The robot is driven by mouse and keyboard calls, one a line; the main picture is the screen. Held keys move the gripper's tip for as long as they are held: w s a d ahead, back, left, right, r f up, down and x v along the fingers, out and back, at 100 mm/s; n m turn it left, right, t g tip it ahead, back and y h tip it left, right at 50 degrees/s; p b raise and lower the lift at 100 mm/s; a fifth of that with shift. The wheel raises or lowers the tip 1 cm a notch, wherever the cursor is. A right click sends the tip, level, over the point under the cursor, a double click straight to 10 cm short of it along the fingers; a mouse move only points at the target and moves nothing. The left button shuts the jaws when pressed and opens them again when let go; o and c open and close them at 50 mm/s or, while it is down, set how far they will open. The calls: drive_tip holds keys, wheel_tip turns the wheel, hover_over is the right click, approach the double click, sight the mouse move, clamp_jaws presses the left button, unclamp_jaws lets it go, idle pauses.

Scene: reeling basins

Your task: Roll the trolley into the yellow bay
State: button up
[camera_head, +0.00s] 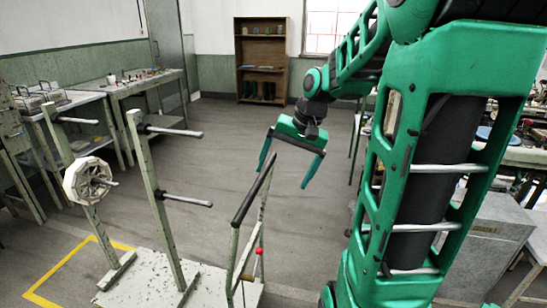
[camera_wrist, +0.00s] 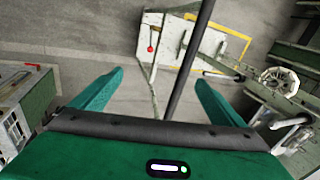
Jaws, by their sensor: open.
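The trolley's pale, chipped deck (camera_head: 150,282) is at the bottom of the head view, with upright posts and pegs; a white reel (camera_head: 88,181) hangs on one. Its handle has a black grip bar (camera_head: 252,190), and a red knob (camera_head: 258,252) is below. The yellow bay outline (camera_head: 62,266) is on the floor at lower left; the deck hides part of it. My gripper (camera_head: 284,178) is open, beside the bar's upper end. In the wrist view the bar (camera_wrist: 188,60) runs between the spread fingers of my gripper (camera_wrist: 160,76); contact cannot be told.
Workbenches (camera_head: 140,84) with small items line the left wall. A brown shelf (camera_head: 262,60) stands at the back. A grey cabinet (camera_head: 487,240) and cluttered tables are at right, behind my arm. The floor (camera_head: 230,125) in the middle is clear.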

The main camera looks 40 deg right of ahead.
drive_tip(key=m+t+y, duration=0.1)
approach(260, 180)
drive_tip(key=shift+y, duration=0.3)
drive_tip(key=x, duration=1.1)
drive_tip(key=shift+w+d+f, duration=0.15)
drive_tip(key=shift+w+f, duration=0.1)
drive_tip(key=shift+f, duration=0.2)
drive_tip(key=shift+c, duration=0.6)
clamp_jaws()
